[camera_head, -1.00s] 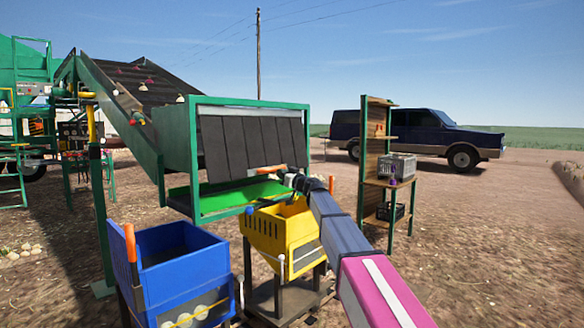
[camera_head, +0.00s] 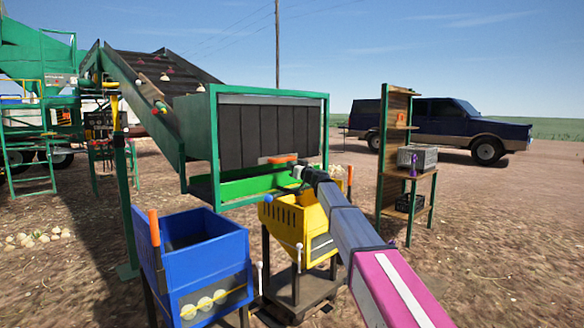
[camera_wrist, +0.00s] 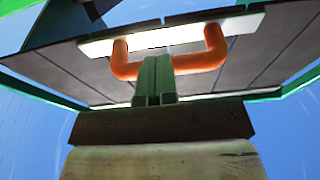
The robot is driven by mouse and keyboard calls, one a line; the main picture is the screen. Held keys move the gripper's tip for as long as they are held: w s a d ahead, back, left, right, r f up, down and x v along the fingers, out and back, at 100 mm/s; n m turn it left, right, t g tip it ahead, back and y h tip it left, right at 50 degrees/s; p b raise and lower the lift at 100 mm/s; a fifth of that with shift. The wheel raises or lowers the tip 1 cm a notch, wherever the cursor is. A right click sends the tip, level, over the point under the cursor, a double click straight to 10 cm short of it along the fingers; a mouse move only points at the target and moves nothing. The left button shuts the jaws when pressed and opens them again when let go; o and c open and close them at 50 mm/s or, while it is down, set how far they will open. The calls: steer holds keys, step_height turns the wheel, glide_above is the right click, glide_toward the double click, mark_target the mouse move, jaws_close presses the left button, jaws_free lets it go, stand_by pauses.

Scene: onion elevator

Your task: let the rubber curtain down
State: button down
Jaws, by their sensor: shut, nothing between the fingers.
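The rubber curtain (camera_head: 262,138) is a row of black strips in the green frame at the conveyor's end. In the head view its strips hang nearly straight down. An orange handle (camera_head: 283,159) is at its lower edge. In the wrist view the orange handle (camera_wrist: 125,66) is a U-shaped bar fixed to a pale strip (camera_wrist: 98,47) along the curtain's edge. My gripper (camera_head: 298,172) is at the handle; its green fingers (camera_wrist: 156,78) are shut, with nothing between them. They overlap the handle's crossbar; I cannot tell whether they touch it.
A green tray (camera_head: 250,187) lies below the curtain. A yellow crate (camera_head: 285,222) stands under my arm, and a blue crate (camera_head: 205,265) stands front left. A wooden shelf (camera_head: 393,150) with crates stands right.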

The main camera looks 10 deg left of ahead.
steer(key=shift+w+a, duration=0.2)
steer(key=shift+w, duration=0.05)
steer(key=s+d+f+m+g+h, duration=0.1)
steer(key=s+d+f+g+h, duration=0.1)
steer(key=s+d+f, duration=0.75)
steer(key=s+d+f+m+g+h, duration=0.1)
steer(key=s+d+f+g+h, duration=0.2)
steer(key=s+f, duration=0.8)
steer(key=s+d+f+m+g+h, duration=0.2)
steer(key=s+d+f, duration=0.3)
steer(key=f, duration=1.1)
steer(key=s+d+f+m+g+h, duration=0.2)
steer(key=s+d+f+m+h, duration=0.1)
steer(key=s+d+f, duration=0.4)
steer(key=s+d+f+m+g+h, duration=0.3)
steer(key=s+d+f+h, duration=0.3)
steer(key=s+d, duration=0.6)
steer(key=shift+d+f+g, duration=0.3)
steer(key=shift+f, duration=0.45)
steer(key=shift+a, duration=0.1)
